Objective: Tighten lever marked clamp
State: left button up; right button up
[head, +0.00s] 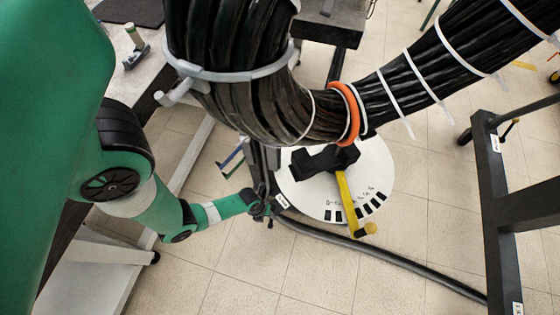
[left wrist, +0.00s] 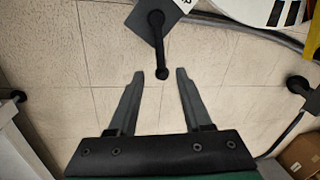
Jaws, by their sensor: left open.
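A small black lever (left wrist: 159,45) hangs from a dark grey plate (left wrist: 141,19) at the top of the left wrist view. A white label on the plate is cut off at the frame edge; its word cannot be read. My left gripper (left wrist: 160,76) is open, with the lever's knobbed end between its two fingertips and a gap on each side. In the head view my left gripper (head: 262,207) is at the dark stand beside a small white label (head: 282,202), too small to read. It hides most of the lever there. My right gripper is not in view.
A white disc (head: 300,201) with black marks and a yellow lever (head: 346,200) stands right of my gripper. A thick black cable bundle (head: 260,100) with an orange ring hangs above. A dark hose (head: 400,262) crosses the tiled floor. A dark frame (head: 497,215) stands at right.

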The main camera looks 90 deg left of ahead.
pick_arm(q)
jog(key=r+p, duration=0.1)
jog(key=r, duration=0.1)
jog(key=s+r, duration=0.1)
jog(key=r, duration=0.1)
jog(key=shift+a+r+p, duration=0.1)
jog(key=shift+r+p, duration=0.25)
jog(key=shift+p, duration=0.05)
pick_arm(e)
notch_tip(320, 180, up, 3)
pick_arm(q)
jog(key=shift+w, duration=0.1)
